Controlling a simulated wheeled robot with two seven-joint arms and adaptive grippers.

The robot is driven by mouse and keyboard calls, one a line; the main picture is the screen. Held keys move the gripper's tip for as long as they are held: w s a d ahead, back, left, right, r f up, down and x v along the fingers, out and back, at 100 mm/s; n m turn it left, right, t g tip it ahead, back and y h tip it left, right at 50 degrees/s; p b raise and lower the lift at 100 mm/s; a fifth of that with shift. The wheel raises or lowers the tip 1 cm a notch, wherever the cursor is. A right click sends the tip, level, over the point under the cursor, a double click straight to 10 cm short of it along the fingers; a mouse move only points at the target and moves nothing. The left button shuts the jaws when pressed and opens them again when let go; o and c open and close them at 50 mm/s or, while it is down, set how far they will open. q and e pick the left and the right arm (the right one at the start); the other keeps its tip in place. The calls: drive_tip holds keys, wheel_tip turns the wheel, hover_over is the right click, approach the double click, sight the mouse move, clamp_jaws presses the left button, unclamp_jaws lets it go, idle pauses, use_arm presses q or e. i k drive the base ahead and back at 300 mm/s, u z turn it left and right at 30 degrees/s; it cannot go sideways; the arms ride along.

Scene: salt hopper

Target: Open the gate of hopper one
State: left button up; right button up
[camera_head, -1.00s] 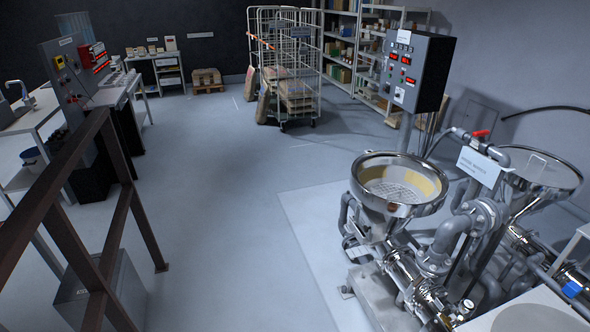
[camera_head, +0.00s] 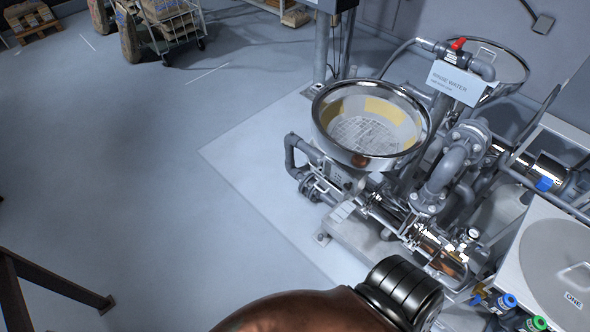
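A steel hopper (camera_head: 325,118) with an open round top and a grate inside stands right of centre in the head view. Below it are grey pipes and a small labelled plate (camera_head: 338,180); I cannot clearly make out the gate or its handle. A second steel hopper (camera_head: 508,66) stands behind, partly hidden by pipes. A round lid (camera_head: 560,262) marked "ONE" lies at the lower right. A brown and black part of my own arm shows at the bottom edge. Neither of my grippers is in view.
A rinse water sign (camera_head: 455,83) and a red-handled valve (camera_head: 458,43) stand between the hoppers. Blue and green couplings (camera_head: 507,301) sit at the lower right. A brown rail (camera_head: 60,287) is at the lower left. The floor left of the hopper is clear.

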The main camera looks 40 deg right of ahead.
sight(330, 186)
drive_tip(key=i, duration=2)
drive_tip(key=u, duration=0.95)
